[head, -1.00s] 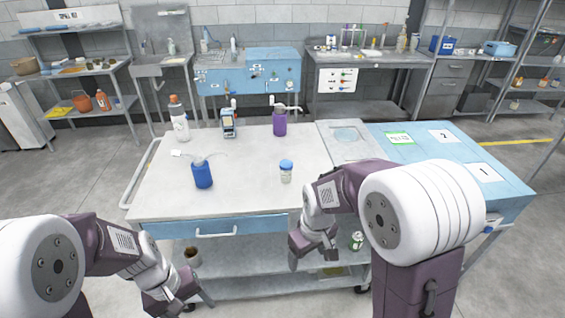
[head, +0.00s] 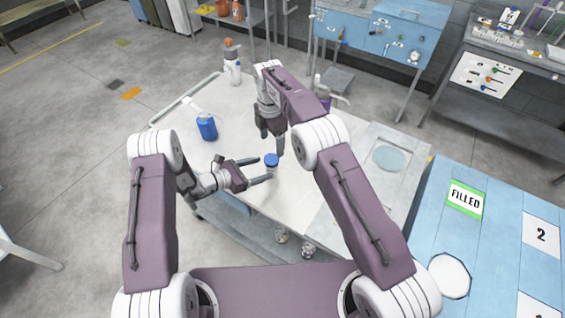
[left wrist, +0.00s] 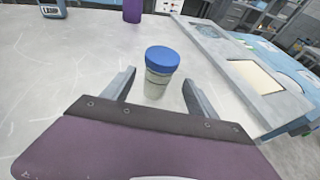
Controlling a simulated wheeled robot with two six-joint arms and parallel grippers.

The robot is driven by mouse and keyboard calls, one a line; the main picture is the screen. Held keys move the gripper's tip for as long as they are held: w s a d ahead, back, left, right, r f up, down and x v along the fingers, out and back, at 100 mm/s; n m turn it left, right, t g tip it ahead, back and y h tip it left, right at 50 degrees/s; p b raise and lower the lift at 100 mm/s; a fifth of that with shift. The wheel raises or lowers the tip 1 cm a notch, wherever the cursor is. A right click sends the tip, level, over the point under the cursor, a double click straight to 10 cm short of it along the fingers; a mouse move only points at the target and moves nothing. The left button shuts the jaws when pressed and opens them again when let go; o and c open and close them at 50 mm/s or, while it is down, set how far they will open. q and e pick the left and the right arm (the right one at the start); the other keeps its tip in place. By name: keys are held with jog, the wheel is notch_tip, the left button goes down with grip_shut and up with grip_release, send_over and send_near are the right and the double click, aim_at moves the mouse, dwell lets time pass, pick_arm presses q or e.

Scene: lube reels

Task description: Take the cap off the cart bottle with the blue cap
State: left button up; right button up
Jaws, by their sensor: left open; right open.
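The small clear bottle (left wrist: 158,86) with a blue cap (left wrist: 162,59) stands upright on the cart top, cap on. In the head view its blue cap (head: 271,159) shows by my left fingertips. My left gripper (head: 263,169) is open and low over the cart; in the left wrist view the bottle stands ahead of and between its two spread fingers, with no contact visible. My right gripper (head: 272,141) is open and empty, pointing down just behind and above the bottle; its exact gap to the cap is hard to tell.
A white bottle with an orange top (head: 232,70) is at the back. A purple bottle (left wrist: 132,11) stands behind. A blue table with a FILLED label (head: 466,199) is at right.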

aim_at(278, 163)
pick_arm(q)
jog(key=shift+w+d+f, duration=0.1)
jog(key=shift+w, duration=0.05)
jog(key=x, duration=0.8)
jog(key=shift+d+f, duration=0.1)
jog(key=shift+d, duration=0.1)
jog(key=shift+a, duration=0.1)
jog(key=shift+c, duration=0.2)
grip_shut()
